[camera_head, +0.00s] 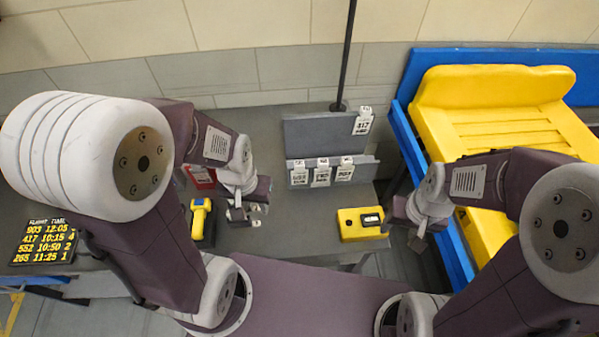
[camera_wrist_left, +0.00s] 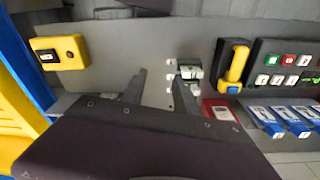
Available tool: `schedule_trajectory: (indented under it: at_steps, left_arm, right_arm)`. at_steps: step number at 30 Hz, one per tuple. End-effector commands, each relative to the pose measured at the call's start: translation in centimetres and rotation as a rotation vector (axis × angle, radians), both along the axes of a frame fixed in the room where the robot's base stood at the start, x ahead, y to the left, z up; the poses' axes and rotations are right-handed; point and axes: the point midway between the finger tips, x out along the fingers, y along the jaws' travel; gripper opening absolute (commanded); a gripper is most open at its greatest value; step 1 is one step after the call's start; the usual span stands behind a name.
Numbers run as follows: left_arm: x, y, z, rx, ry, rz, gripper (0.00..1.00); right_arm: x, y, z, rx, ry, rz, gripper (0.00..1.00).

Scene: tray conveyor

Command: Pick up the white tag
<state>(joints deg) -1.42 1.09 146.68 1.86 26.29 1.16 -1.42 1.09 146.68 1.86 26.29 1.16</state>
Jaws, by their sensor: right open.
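Several white tags hang on the grey rack: one numbered 417 (camera_head: 363,121) on the upper panel, and a row on the lower panel with a left tag (camera_head: 299,174), a middle tag (camera_head: 321,173) and a right tag (camera_head: 345,169). Which one is meant cannot be told. My left gripper (camera_head: 247,213) is over the grey table, left of and nearer than the rack; its two fingers (camera_wrist_left: 158,88) stand apart in the left wrist view, with no tag clearly between them. Small white pieces (camera_wrist_left: 190,70) show by one finger. My right gripper (camera_head: 416,240) is open beside the yellow box.
A yellow box with a dark window (camera_head: 352,228) and a yellow handheld device (camera_head: 199,216) sit on the table. A red item (camera_head: 202,177) is behind my left arm. A lit number board (camera_head: 45,241) is at left. A yellow tray (camera_head: 490,92) lies on the blue-sided conveyor (camera_head: 403,130) at right.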

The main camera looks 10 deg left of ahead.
Motion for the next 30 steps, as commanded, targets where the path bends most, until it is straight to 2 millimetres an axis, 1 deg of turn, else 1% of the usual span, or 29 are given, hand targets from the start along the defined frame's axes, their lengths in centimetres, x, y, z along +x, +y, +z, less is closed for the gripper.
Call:
schedule_trajectory:
  at_steps: [1, 2, 3, 5, 7, 8, 11, 12, 14, 15, 17, 18, 20, 21, 23, 24, 27, 30]
  left_arm:
    - [0.0, 0.0, 0.0, 0.000, 0.000, 0.000, 0.36]
    - [0.0, 0.0, 0.0, 0.000, 0.000, 0.000, 0.42]
    - [0.0, 0.0, 0.0, 0.001, 0.000, -0.007, 0.53]
    - [-0.1, 0.0, 0.0, 0.005, 0.004, -0.049, 0.54]
    - [-0.7, 0.0, 0.0, 0.015, 0.027, -0.157, 0.54]
    - [-0.3, 0.0, 0.3, 0.021, 0.026, -0.222, 0.54]
    - [3.8, 0.0, 2.5, 0.059, -0.009, -0.498, 0.54]
    - [5.7, -0.2, 3.2, 0.075, -0.015, -0.615, 0.54]
    - [8.6, -0.6, 3.8, 0.098, -0.020, -0.781, 0.54]
    - [10.5, -1.1, 4.1, 0.113, -0.022, -0.886, 0.54]
    - [13.5, -2.0, 4.2, 0.135, -0.021, -1.033, 0.54]
    - [15.3, -2.7, 4.1, 0.147, -0.019, -1.119, 0.54]
    - [17.9, -4.0, 3.4, 0.160, -0.016, -1.217, 0.54]
    - [19.3, -4.9, 2.6, 0.164, -0.014, -1.254, 0.54]
    - [20.6, -6.1, 1.2, 0.164, -0.010, -1.278, 0.54]
    - [20.8, -6.7, 0.2, 0.159, 0.000, -1.291, 0.54]
    - [20.0, -7.4, -1.6, 0.141, 0.036, -1.311, 0.54]
    - [20.0, -7.7, -1.7, 0.141, 0.036, -1.316, 0.54]
  right_arm:
    - [0.0, 0.0, 0.0, 0.000, 0.000, 0.000, 0.53]
    - [0.0, 0.0, 0.0, 0.000, 0.000, 0.000, 0.53]
    - [0.0, 0.0, 0.0, 0.000, 0.000, 0.000, 0.53]
    - [0.0, 0.0, 0.0, 0.000, 0.000, 0.000, 0.53]
    - [0.0, 0.0, 0.0, 0.000, 0.000, 0.000, 0.53]
    - [0.0, 0.0, 0.0, 0.000, 0.000, 0.000, 0.53]
    - [0.0, 0.0, 0.0, 0.000, 0.000, 0.000, 0.53]
    - [0.0, 0.0, -0.1, 0.000, 0.000, 0.000, 0.53]
    - [0.0, 0.0, -0.3, 0.000, 0.000, 0.000, 0.53]
    - [0.0, 0.0, -0.4, 0.000, 0.000, 0.000, 0.53]
    - [0.0, 0.0, -0.7, 0.000, 0.000, 0.000, 0.53]
    - [0.0, 0.0, -0.8, 0.000, 0.000, 0.000, 0.53]
    - [0.0, 0.0, -1.0, 0.000, 0.000, 0.000, 0.53]
    - [0.0, 0.0, -1.2, 0.000, 0.000, 0.000, 0.53]
    - [0.0, 0.0, -1.3, 0.000, 0.000, 0.000, 0.53]
    - [0.0, 0.0, -1.4, 0.000, 0.000, 0.000, 0.53]
    - [0.0, 0.0, -1.4, 0.000, 0.000, 0.000, 0.53]
    - [0.0, 0.0, -1.4, 0.000, 0.000, 0.000, 0.53]
